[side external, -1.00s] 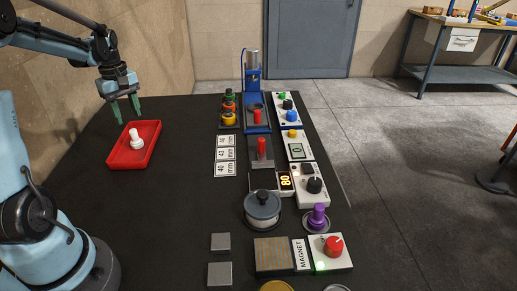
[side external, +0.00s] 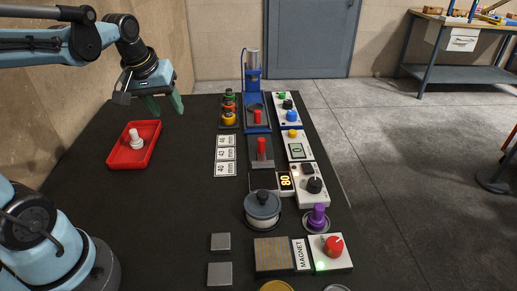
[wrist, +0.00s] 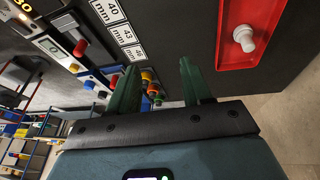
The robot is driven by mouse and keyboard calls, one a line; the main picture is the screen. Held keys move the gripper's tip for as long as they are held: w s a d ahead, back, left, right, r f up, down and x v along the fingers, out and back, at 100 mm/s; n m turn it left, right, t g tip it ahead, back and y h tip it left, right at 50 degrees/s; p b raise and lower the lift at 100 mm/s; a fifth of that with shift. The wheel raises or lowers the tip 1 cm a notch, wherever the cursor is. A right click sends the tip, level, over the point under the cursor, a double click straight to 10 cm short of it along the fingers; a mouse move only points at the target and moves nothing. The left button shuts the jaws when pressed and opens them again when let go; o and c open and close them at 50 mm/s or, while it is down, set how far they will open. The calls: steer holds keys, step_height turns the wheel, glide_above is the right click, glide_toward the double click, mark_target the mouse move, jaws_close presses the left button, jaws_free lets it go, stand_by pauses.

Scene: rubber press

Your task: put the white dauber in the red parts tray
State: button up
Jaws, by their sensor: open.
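The white dauber (side external: 135,139) stands inside the red parts tray (side external: 112,160) at the left of the black table. In the wrist view the dauber (wrist: 244,38) also shows within the red tray (wrist: 222,54), at upper right. My gripper (side external: 164,105) has green fingers that are apart and empty. It is above the table, behind and to the right of the tray, clear of the dauber. In the wrist view the gripper (wrist: 160,85) has nothing between its fingers.
White control boxes (side external: 300,147) line the right side. A lidded grey pot (side external: 262,206) sits in front. The table between the tray and the number cards (side external: 226,155) is clear.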

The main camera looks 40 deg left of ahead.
steer(key=s+d+f+m+t, duration=0.1)
steer(key=d+m, duration=0.3)
steer(key=d, duration=0.1)
steer(key=s+d+f+m+t+h, duration=0.1)
steer(key=s+d+f+m+t, duration=0.1)
steer(key=d, duration=0.4)
steer(key=shift+s+d+m, duration=0.3)
steer(key=shift+m, duration=0.6)
